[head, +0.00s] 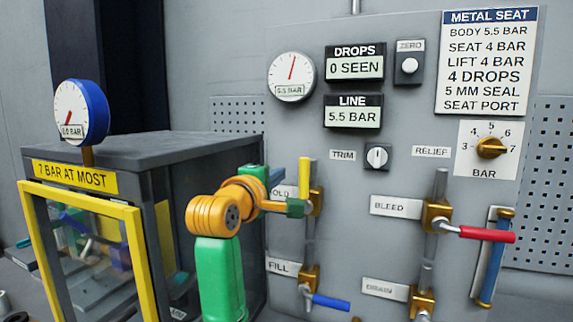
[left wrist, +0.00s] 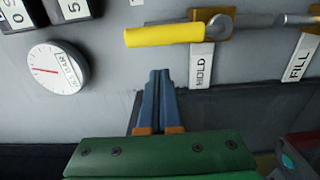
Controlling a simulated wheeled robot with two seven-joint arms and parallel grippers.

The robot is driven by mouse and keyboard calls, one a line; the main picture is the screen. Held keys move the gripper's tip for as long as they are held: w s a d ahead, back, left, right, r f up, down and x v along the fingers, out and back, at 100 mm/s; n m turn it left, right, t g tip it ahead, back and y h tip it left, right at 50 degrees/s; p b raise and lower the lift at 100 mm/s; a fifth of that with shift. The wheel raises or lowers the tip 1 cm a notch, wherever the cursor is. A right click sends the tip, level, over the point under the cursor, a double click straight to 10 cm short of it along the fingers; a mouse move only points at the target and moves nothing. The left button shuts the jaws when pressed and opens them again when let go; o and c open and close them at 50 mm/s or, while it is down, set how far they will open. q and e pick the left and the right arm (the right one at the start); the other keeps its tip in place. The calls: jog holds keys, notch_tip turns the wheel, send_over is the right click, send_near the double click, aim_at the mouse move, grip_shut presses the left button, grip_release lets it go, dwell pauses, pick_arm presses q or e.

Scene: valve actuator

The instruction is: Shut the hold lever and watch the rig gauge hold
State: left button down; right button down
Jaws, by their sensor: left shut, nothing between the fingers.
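The hold lever (head: 304,178) has a yellow handle and stands upright in line with its pipe, above a brass valve. It also shows in the left wrist view (left wrist: 165,34). My left gripper (head: 279,176) is shut and empty, just left of the lever and apart from it, covering part of the HOLD label. In the left wrist view its blue fingertips (left wrist: 159,74) are together below the yellow handle. A white panel gauge (head: 292,77) reads 5.5 bar. A blue-rimmed gauge (head: 80,112) stands on the box; its digits are hard to read. My right gripper is out of view.
The blue fill lever (head: 330,302) and red bleed lever (head: 487,235) point right. The drain valve (head: 422,302) is cut off below. A dark box (head: 150,150) with a yellow-framed front stands left of my arm. A selector knob (head: 491,148) is on the right.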

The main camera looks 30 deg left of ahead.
pick_arm(q)
jog(key=shift+w+d, duration=0.15)
jog(key=shift+d, duration=0.4)
jog(key=shift+w+d, duration=0.15)
jog(key=shift+d, duration=0.4)
jog(key=shift+a, duration=0.1)
jog(key=shift+d+r+m, duration=0.15)
jog(key=shift+d+m, duration=0.25)
